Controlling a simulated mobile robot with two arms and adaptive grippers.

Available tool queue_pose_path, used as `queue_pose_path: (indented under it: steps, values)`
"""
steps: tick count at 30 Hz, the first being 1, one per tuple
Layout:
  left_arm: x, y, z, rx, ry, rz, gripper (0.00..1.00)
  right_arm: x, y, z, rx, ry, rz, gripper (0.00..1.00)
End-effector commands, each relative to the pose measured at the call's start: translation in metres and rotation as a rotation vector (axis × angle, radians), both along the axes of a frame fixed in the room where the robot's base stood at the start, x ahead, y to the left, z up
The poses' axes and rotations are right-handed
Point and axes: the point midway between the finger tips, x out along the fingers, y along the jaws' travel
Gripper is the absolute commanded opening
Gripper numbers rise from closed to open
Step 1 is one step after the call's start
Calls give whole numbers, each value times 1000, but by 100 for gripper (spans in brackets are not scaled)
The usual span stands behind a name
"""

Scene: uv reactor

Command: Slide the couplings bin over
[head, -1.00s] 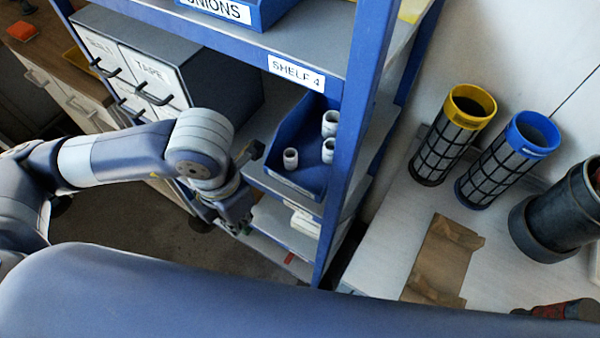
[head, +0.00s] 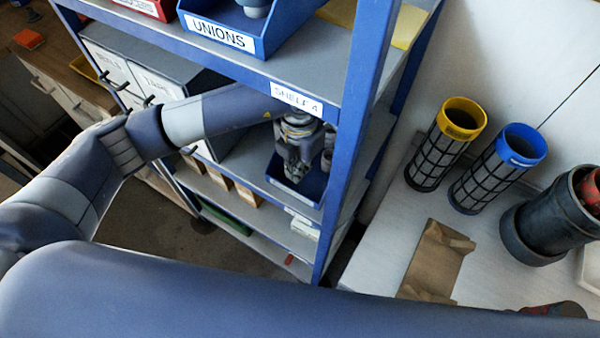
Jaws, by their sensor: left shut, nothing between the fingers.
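The couplings bin (head: 314,188) is the blue open bin on the shelf below the SHELF 4 label (head: 297,98), beside the blue upright. My left arm reaches in from the left, and my left gripper (head: 293,174) points down at the bin, shut and empty. It covers much of the bin's left and middle. I cannot tell whether its fingertips touch the bin. My right gripper is not in view.
A UNIONS bin (head: 222,36) and a red bin (head: 150,7) stand on the shelf above. The blue upright (head: 352,130) is close on the right. Small boxes (head: 248,195) sit on a lower shelf. Yellow (head: 440,150) and blue-rimmed (head: 495,170) cylinders stand on the right-hand bench.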

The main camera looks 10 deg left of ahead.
Motion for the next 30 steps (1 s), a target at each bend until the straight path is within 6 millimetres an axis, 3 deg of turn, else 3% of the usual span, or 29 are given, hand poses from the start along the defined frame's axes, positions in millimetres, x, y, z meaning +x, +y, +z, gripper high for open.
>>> queue_pose_path:
  steps: [2,10,16,30]
  values:
    - [12,-8,3,1,1,2,0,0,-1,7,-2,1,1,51]
    - [9,-6,-51,2,5,0,0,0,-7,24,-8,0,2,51]
    - [2,-1,-49,2,1,0,0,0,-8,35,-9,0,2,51]
    - [1,-1,-52,1,-1,0,0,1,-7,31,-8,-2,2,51]
